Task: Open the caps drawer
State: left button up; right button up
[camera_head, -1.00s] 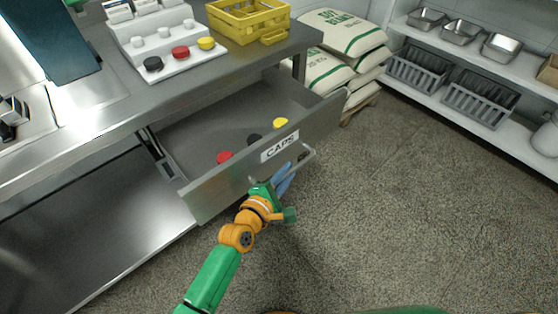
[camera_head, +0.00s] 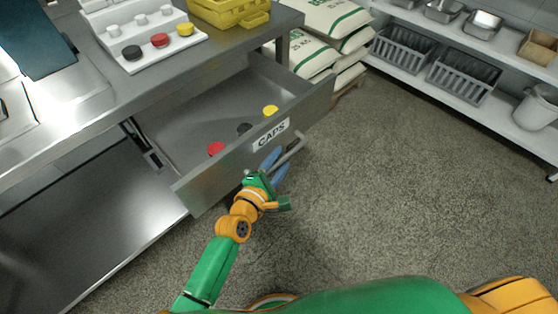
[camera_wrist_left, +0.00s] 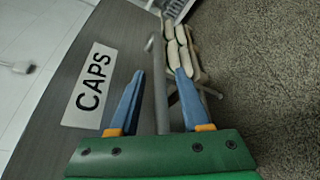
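The caps drawer (camera_head: 190,183) stands pulled well out from under the steel table. Its front carries a white CAPS label (camera_head: 271,134), which also shows in the left wrist view (camera_wrist_left: 89,86). Inside lie a red cap (camera_head: 216,149), a black cap (camera_head: 244,129) and a yellow cap (camera_head: 270,111). My left gripper (camera_head: 278,164) is at the drawer's bar handle (camera_head: 297,146). In the left wrist view the blue fingers of my left gripper (camera_wrist_left: 158,88) are apart, one on each side of the handle (camera_wrist_left: 160,97), with gaps visible. My right gripper is out of view.
The steel table (camera_head: 62,122) holds a white cap tray (camera_head: 150,55) and a yellow crate (camera_head: 230,12). Sacks (camera_head: 325,15) are stacked beyond the drawer. Shelving with grey baskets (camera_head: 463,80) lines the right. The floor (camera_head: 400,190) before the drawer is clear.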

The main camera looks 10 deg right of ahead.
pick_arm(q)
jog(key=shift+a, duration=0.1)
jog(key=p+v, duration=0.2)
jog(key=v, duration=0.4)
jog(key=shift+s+r, duration=0.15)
jog(key=shift+s+a, duration=0.25)
jog(key=shift+s, duration=0.1)
